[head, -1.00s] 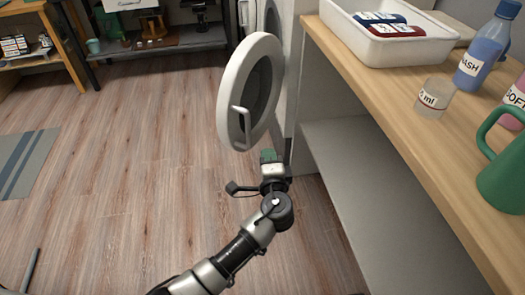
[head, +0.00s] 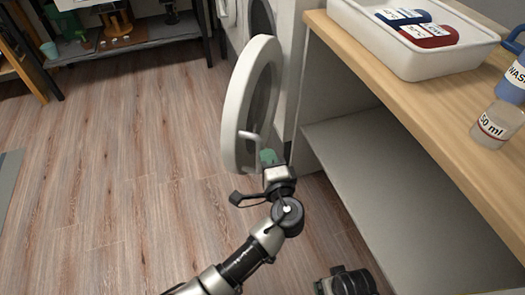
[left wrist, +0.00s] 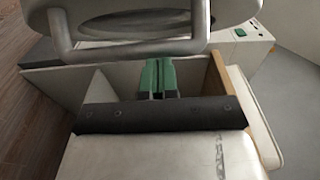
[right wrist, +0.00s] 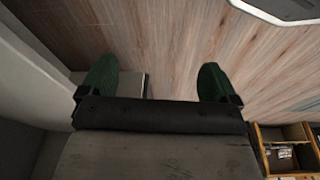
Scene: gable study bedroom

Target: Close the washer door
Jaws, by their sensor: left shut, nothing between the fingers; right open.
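The washer door (head: 238,95) is a thick white ring with dark glass and a pale bar handle (head: 243,141). It stands open, swung out from the washer (head: 284,45), whose dark opening (head: 261,18) shows behind it. My left gripper (head: 268,157) is shut and empty, its green fingertips by the door's lower right edge; contact cannot be told. In the left wrist view the door (left wrist: 140,14) and handle (left wrist: 130,47) lie across the top, above the shut fingertips (left wrist: 158,78). My right gripper (right wrist: 156,80) is open and empty above the floor in the right wrist view.
A wooden counter (head: 440,120) with an open shelf (head: 390,170) below runs along the right. On it stand a white tray (head: 425,62), a measuring cup (head: 497,125) and a blue bottle (head: 514,80). Wood floor (head: 110,190) left of the door is clear.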

